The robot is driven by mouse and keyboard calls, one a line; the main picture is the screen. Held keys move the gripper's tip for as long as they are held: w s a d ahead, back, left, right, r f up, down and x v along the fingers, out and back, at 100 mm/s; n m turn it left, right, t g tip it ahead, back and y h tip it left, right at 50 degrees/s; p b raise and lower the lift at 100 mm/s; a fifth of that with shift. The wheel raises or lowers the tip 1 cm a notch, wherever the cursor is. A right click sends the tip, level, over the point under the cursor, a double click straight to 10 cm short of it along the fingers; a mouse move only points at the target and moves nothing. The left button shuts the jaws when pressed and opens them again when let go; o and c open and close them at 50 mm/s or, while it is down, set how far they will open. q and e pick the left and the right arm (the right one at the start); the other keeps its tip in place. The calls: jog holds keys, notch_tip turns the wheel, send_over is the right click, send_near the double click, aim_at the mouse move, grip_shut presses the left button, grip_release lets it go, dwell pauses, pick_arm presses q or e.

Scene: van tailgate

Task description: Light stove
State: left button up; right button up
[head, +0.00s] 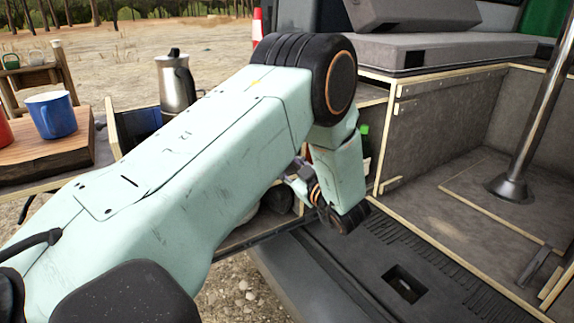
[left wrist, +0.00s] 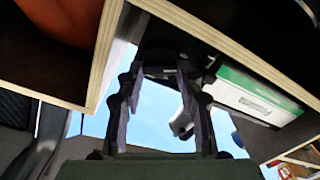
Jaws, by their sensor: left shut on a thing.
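No stove can be made out clearly; my own arm covers much of the middle of the head view. My left gripper (head: 300,183) is low beside the drawer and cabinet opening, partly hidden by its forearm. In the left wrist view the two fingers of my left gripper (left wrist: 160,72) close on a dark part (left wrist: 160,57) under a wooden-edged panel. I cannot tell what this part is. A small grey-white piece (left wrist: 182,122) shows between the fingers, with bright blue behind it. My right gripper is not in view.
A green and white box (left wrist: 250,95) lies right of the fingers. The pale panel edge (left wrist: 225,42) runs close by. A metal kettle (head: 176,85) and blue mug (head: 51,114) stand at the left, the mug on a wooden board (head: 45,155). A metal post (head: 540,95) stands at right.

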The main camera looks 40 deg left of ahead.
pick_arm(q)
jog(key=shift+f+n, duration=0.1)
jog(key=shift+n, duration=0.4)
jog(key=o, duration=1.2)
jog(key=shift+c, duration=0.2)
jog(key=v, duration=1.2)
